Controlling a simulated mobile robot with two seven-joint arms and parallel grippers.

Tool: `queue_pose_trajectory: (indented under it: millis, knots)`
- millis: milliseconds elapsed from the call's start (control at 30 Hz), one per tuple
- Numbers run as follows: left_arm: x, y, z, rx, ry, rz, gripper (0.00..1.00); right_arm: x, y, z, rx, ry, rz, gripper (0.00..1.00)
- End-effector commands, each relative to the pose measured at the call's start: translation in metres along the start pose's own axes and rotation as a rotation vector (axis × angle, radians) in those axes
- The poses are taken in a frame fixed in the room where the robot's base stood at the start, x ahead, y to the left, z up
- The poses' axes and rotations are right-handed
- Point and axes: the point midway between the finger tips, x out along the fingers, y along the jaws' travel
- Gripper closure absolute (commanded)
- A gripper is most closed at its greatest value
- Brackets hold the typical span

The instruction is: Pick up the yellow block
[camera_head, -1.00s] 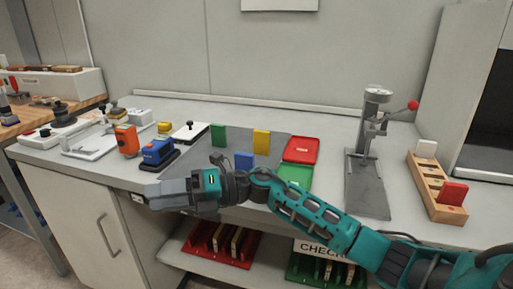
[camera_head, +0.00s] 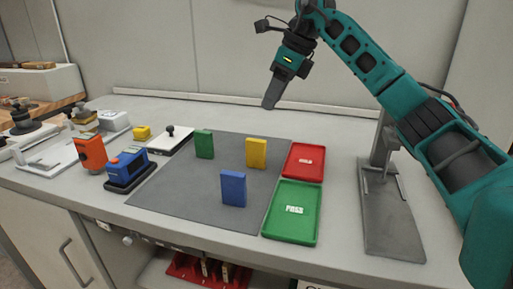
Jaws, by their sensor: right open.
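The yellow block (camera_head: 256,153) stands upright on the grey mat (camera_head: 178,198), towards its right back side. A green block (camera_head: 204,144) stands to its left and a blue block (camera_head: 233,188) stands in front of it. My right gripper (camera_head: 269,104) is raised above the back of the bench, pointing down. It is open and empty, apart from the yellow block and higher than it. One finger hides the other from this side. My left gripper is out of view.
A red tray (camera_head: 303,161) and a green tray (camera_head: 291,212) lie right of the blocks. A grey stand base (camera_head: 391,220) is further right, partly behind my right arm. Orange and blue devices (camera_head: 127,168) stand at the left. The bench is clear behind the mat.

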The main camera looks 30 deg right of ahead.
Motion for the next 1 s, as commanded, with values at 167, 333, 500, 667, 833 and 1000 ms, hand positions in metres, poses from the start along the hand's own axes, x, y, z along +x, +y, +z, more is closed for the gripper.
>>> queue_pose_trajectory:
  millis: [167, 333, 500, 667, 833, 1000]
  knots:
    - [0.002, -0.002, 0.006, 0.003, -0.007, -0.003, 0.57, 0.017, -0.001, -0.003, 0.001, 0.008, -0.002, 0.53]
    - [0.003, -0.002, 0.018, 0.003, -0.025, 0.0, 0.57, 0.051, 0.0, -0.003, 0.0, 0.006, -0.002, 0.53]
    - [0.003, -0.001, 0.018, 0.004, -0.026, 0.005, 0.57, 0.071, 0.0, -0.002, 0.0, 0.004, -0.002, 0.53]
    - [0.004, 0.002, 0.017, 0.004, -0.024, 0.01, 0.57, 0.082, 0.001, -0.003, 0.0, 0.003, -0.003, 0.53]
    - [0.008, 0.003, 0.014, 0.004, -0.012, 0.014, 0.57, 0.108, 0.006, -0.01, 0.0, 0.004, -0.001, 0.53]
    - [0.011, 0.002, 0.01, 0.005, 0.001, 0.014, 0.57, 0.125, 0.006, -0.009, 0.001, 0.003, -0.003, 0.53]
